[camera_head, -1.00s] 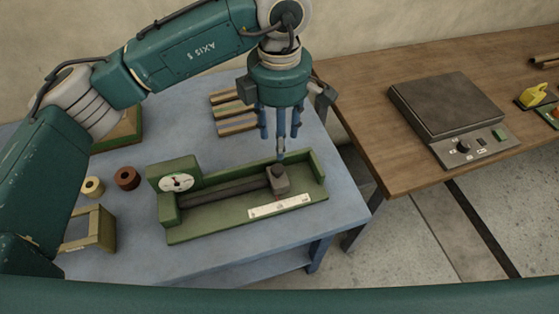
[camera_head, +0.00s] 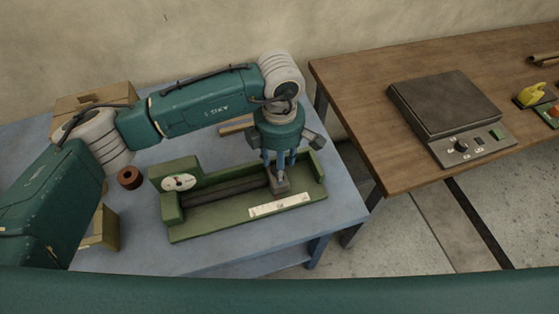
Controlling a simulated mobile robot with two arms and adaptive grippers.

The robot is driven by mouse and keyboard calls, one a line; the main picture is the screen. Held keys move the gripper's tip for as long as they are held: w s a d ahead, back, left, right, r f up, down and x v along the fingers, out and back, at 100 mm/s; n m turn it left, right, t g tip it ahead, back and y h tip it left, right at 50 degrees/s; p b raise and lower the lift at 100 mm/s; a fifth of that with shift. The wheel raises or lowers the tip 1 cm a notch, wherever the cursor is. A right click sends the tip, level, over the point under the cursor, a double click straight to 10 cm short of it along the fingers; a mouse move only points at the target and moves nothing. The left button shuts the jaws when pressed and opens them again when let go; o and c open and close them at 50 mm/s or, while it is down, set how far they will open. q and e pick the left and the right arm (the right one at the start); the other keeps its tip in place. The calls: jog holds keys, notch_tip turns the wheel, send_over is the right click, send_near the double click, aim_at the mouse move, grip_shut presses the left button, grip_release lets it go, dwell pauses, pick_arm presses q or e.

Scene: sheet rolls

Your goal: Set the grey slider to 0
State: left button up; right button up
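The grey slider (camera_head: 280,185) is a small block on the dark rail (camera_head: 228,190) of a green fixture (camera_head: 210,222). It sits near the rail's right end. A white scale strip (camera_head: 280,205) lies in front of it, its figures too small to read. A round white dial (camera_head: 179,182) is on the fixture's left end. My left gripper (camera_head: 280,170) points down right over the slider, its fingers at the slider's top. I cannot tell whether they grip it; the slider's knob is hidden. My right gripper is not in view.
The fixture stands on a blue table (camera_head: 220,256). A brown roll (camera_head: 129,178), a yellowish stand (camera_head: 104,228) and a box (camera_head: 92,99) are to the left. A wooden table (camera_head: 365,120) at right holds a grey hotplate-like device (camera_head: 447,103).

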pick_arm(q)
grip_shut()
